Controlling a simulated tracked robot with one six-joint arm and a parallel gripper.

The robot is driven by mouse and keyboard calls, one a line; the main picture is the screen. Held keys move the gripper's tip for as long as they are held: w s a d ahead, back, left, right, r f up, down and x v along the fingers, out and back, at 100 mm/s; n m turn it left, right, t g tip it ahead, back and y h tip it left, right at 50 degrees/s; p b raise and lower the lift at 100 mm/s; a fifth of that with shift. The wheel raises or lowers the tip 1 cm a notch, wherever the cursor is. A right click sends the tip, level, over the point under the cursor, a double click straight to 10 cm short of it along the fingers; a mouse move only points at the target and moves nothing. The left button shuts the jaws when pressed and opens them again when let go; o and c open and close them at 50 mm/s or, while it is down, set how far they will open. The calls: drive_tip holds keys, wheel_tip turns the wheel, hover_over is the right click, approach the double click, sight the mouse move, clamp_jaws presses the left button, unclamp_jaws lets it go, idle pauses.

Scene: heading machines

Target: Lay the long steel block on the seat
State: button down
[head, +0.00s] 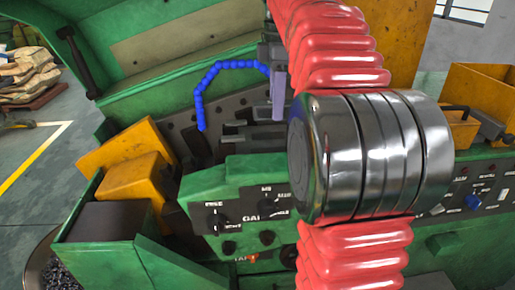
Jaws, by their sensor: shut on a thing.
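My gripper (271,52) shows in the upper middle, partly hidden behind my own red-sleeved arm. It is shut on a narrow light-grey bar (278,97), which looks like the long steel block. The bar points down, roughly upright, and its right side is close to my arm in the picture. Below and left of it, inside the green machine, are dark grey metal fixtures (238,131). The seat seems to be among them, but I cannot tell which part it is. Whether the bar's lower end touches the fixtures is also unclear.
A blue segmented hose (213,72) arches left of the gripper. The raised green cover (155,35) stands behind. A green control panel (240,215) with knobs is in front. Yellow boxes (130,180) stand at the left. My arm hides much of the right side.

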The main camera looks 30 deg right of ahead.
drive_tip(key=shift+w+a, duration=0.1)
drive_tip(key=shift+w, duration=0.05)
drive_tip(key=shift+a, duration=0.1)
idle(0.3)
drive_tip(key=shift+f, duration=2.9)
drive_tip(key=shift+f, duration=0.1)
drive_tip(key=shift+f, duration=2)
